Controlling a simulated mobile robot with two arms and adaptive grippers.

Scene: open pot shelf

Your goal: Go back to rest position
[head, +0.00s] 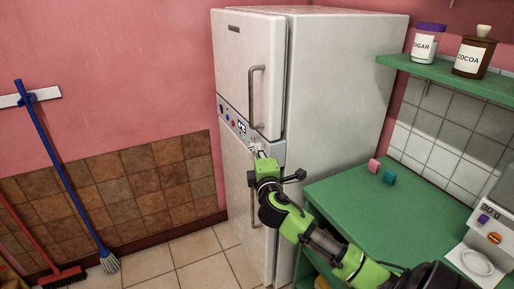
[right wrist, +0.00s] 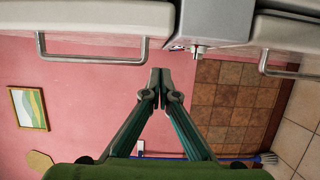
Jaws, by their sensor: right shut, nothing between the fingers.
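My right gripper (head: 262,155) is in front of the white fridge (head: 345,95), near the control panel (head: 233,121) between its two doors. In the right wrist view the fingertips (right wrist: 160,76) are together and nothing is between them. A small knob (right wrist: 199,51) on the panel shows just beyond the fingertips, apart from them in that view. Both fridge doors look shut. The upper door handle (head: 256,97) is above the gripper. My left gripper is not in view.
A green counter (head: 360,222) is on the right, with a pink cube (head: 374,165), a teal cube (head: 389,178) and a scale (head: 487,240). A green shelf (head: 450,79) holds sugar and cocoa jars. Tiled floor (head: 180,262) is clear before the fridge.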

